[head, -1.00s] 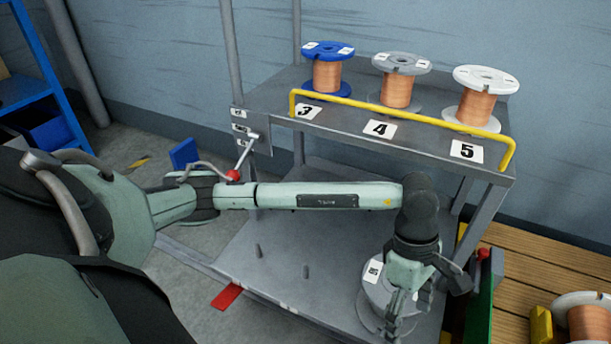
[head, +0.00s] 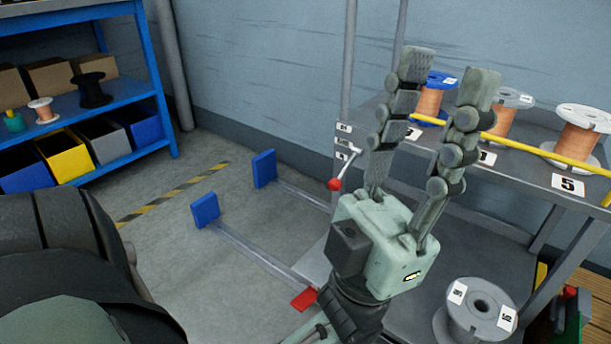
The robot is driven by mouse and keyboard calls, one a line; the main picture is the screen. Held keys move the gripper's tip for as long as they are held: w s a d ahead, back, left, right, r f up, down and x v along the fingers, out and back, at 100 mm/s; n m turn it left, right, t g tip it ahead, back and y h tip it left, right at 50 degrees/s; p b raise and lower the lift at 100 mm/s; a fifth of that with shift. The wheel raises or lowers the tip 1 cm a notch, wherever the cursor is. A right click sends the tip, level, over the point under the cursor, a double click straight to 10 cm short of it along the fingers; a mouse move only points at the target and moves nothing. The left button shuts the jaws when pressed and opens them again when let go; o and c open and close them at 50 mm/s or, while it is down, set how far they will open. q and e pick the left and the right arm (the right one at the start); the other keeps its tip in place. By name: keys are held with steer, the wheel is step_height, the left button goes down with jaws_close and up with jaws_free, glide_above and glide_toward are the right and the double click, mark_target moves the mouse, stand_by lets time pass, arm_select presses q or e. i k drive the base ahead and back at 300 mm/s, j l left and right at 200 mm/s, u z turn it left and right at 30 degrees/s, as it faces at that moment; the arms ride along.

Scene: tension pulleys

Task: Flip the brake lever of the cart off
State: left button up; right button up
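The brake lever (head: 345,170) is a thin metal rod with a red ball knob at its lower end. It sits on a labelled plate (head: 342,140) at the near left post of the grey cart (head: 490,150) and slants down to the left. My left gripper (head: 448,72) is in front of the cart, fingers pointing up and spread apart, with nothing between them. In the picture its palm is just right of and below the knob; they look apart. The gripper hides part of the cart. My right gripper is not in view.
Spools (head: 580,135) of copper wire stand on the cart's top behind a yellow rail (head: 547,157). A grey spool (head: 474,312) is low at the right. A red pedal (head: 303,299) and blue floor stops (head: 205,209) lie left. Blue shelving (head: 112,105) stands far left.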

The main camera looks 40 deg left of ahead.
mark_target(335, 185)
steer(key=i+u, duration=0.1)
steer(key=u, duration=0.3)
steer(key=i+j+u, duration=0.1)
steer(key=u, duration=0.35)
steer(key=i+u, duration=0.1)
steer(key=u, duration=0.3)
steer(key=l+u, duration=0.1)
steer(key=u, duration=0.15)
steer(key=i+l+u, duration=0.1)
steer(key=u, duration=0.15)
